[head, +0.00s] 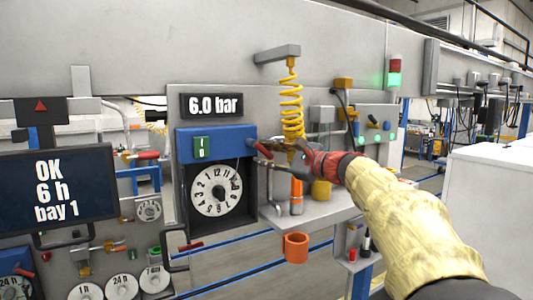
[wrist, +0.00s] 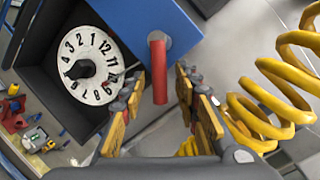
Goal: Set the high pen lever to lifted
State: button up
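The high chart recorder is a blue-topped box (head: 215,143) with a round white numbered dial (head: 217,192); its dial also shows in the wrist view (wrist: 85,65). The lever with a red handle (head: 262,149) sticks out from the right side of its blue top, pointing right and slightly down in the head view. In the wrist view the red handle (wrist: 158,72) reaches between the fingers. My gripper (head: 278,156) is open around the handle's end, with gaps visible on both sides (wrist: 163,100). Whether a finger touches it cannot be told.
A yellow coiled hose (head: 291,105) hangs close beside my gripper, also at right in the wrist view (wrist: 270,95). A grey shelf (head: 320,212) with an orange cup (head: 296,247) lies below. Another red-handled lever (head: 148,155) is at the left.

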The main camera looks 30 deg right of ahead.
jog(key=shift+s, duration=0.1)
jog(key=c, duration=0.7)
grip_shut()
